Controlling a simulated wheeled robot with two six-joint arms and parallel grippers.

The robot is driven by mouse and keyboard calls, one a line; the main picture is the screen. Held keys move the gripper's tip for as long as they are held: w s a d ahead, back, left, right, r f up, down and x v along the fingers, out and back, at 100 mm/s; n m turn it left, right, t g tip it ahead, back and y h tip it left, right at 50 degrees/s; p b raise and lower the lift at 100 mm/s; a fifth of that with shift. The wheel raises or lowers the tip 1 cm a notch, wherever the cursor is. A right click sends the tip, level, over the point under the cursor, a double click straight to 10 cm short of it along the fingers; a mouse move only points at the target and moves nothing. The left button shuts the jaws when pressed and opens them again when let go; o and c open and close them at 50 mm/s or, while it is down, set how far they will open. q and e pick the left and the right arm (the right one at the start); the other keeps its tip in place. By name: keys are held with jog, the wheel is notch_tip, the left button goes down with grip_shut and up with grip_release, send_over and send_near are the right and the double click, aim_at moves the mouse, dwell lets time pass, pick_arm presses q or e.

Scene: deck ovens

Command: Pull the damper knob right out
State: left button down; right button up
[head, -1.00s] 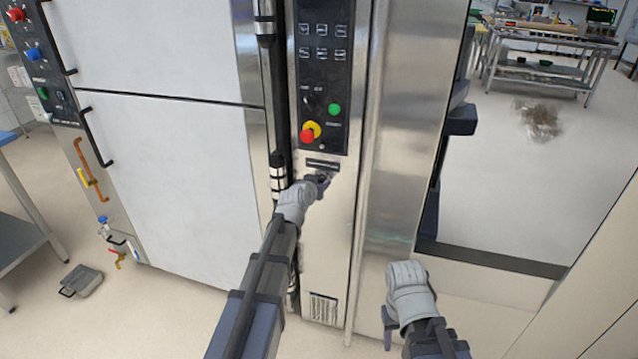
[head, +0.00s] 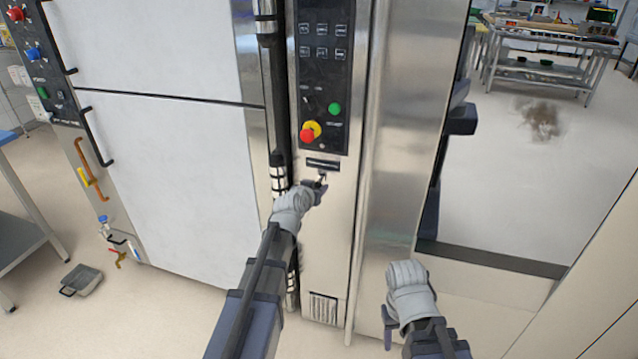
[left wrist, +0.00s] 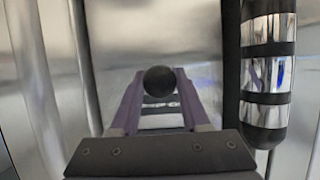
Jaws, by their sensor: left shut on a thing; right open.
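The damper knob (left wrist: 160,80) is a round black ball, seen in the left wrist view between the two fingers of my left gripper (left wrist: 158,98). In the head view my left gripper (head: 319,186) is shut on it, in front of the steel panel just below a dark slot plate (head: 322,164). A short bit of rod seems to show between the gripper and the panel; the knob itself is mostly hidden there. My right gripper (head: 390,328) is open and empty, low and to the right, away from the knob.
Above the slot plate is a black control panel (head: 321,70) with a red and yellow stop button (head: 310,132) and a green button (head: 334,109). A dark vertical handle bar (head: 276,110) runs close to the left of my left gripper. Open floor lies to the right.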

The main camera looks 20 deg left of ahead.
pick_arm(q)
jog(key=s, duration=0.2)
jog(key=shift+s+f, duration=0.1)
jog(key=shift+s, duration=0.25)
jog(key=shift+c, duration=2.1)
grip_release()
jog(key=shift+s, duration=0.1)
jog(key=p+v, duration=0.3)
jog(key=v, duration=0.4)
jog(key=shift+s+r, duration=0.25)
jog(key=shift+s, duration=0.1)
jog(key=shift+a, duration=0.1)
